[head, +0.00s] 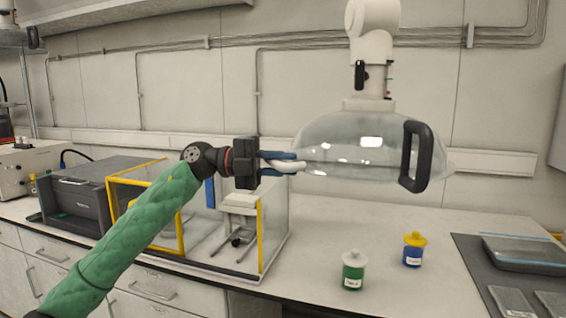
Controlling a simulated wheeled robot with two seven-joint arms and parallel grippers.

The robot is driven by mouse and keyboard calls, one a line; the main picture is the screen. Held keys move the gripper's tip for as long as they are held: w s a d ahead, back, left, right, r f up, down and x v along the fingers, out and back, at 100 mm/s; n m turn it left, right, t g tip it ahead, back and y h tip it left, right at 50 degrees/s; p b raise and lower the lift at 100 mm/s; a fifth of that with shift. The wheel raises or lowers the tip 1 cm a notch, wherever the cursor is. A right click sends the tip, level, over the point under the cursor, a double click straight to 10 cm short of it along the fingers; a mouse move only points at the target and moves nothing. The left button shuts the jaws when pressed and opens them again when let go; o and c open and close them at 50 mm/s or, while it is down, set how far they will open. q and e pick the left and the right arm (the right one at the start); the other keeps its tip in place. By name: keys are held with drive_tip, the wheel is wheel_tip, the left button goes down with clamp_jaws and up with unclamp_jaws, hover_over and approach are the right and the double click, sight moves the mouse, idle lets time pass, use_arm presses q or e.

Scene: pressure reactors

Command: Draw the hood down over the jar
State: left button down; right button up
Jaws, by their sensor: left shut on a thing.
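The clear dome-shaped hood (350,140) hangs from a white jointed extraction arm (375,45), high above the bench. It has a black handle (416,157) on its right side and a pale handle (290,167) on its left. My left gripper (285,163) is shut on the pale handle at the hood's left edge. Below the hood, on the bench, stand a green jar with a white lid (353,270) and a blue jar with a yellow lid (413,249). Both jars are upright and well apart from the hood. My right gripper is out of view.
A clear yellow-framed enclosure (262,236) with a balance inside stands left of the jars, behind my left arm. A grey boxy instrument (85,195) is farther left. A dark mat (480,270) with trays lies at the right. The bench around the jars (330,215) is clear.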

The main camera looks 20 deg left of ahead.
use_arm(q)
drive_tip(key=c, duration=1.3)
unclamp_jaws()
drive_tip(key=a, duration=0.4)
drive_tip(key=a+b, duration=0.1)
drive_tip(key=a, duration=0.1)
drive_tip(key=shift+s+a+f, duration=0.1)
drive_tip(key=shift+s+a, duration=0.05)
drive_tip(key=shift+s, duration=0.15)
drive_tip(key=shift+s+a, duration=0.1)
drive_tip(key=shift+a, duration=0.65)
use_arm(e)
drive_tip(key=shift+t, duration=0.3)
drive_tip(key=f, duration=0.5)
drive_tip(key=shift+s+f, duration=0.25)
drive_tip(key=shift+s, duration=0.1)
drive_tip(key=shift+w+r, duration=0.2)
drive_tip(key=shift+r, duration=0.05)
